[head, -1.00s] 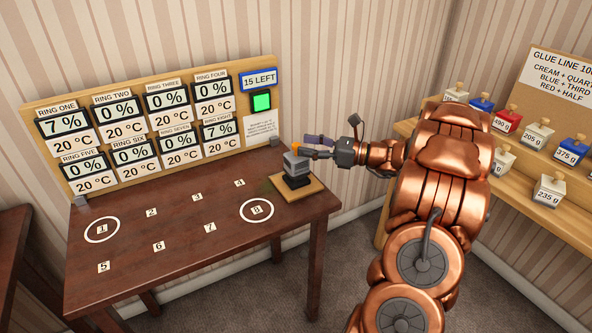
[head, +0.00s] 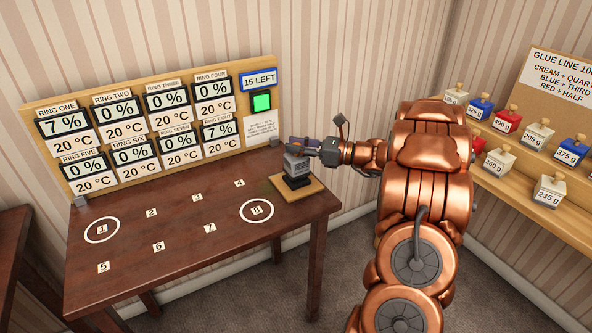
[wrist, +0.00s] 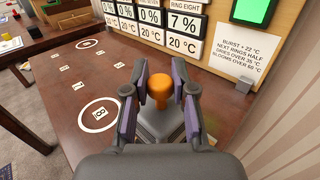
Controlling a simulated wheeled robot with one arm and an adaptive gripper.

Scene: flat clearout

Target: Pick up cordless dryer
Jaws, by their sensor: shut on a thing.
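The cordless dryer is a grey body with an orange knob on top. It stands upright on a dark foot on a wooden pad at the right end of the brown table, and its grey body (head: 296,166) shows in the head view. In the wrist view its orange knob (wrist: 160,90) stands between my fingers, with the grey body below. My gripper (head: 308,146) reaches in from the right at the top of the dryer. In the head view the fingers hide the knob.
The brown table (head: 190,215) has numbered spots, with white rings around 1 and 8, and is otherwise clear. A panel of percent and temperature displays (head: 160,125) stands along its back edge. A shelf (head: 520,180) with several coloured weighted blocks is at the right.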

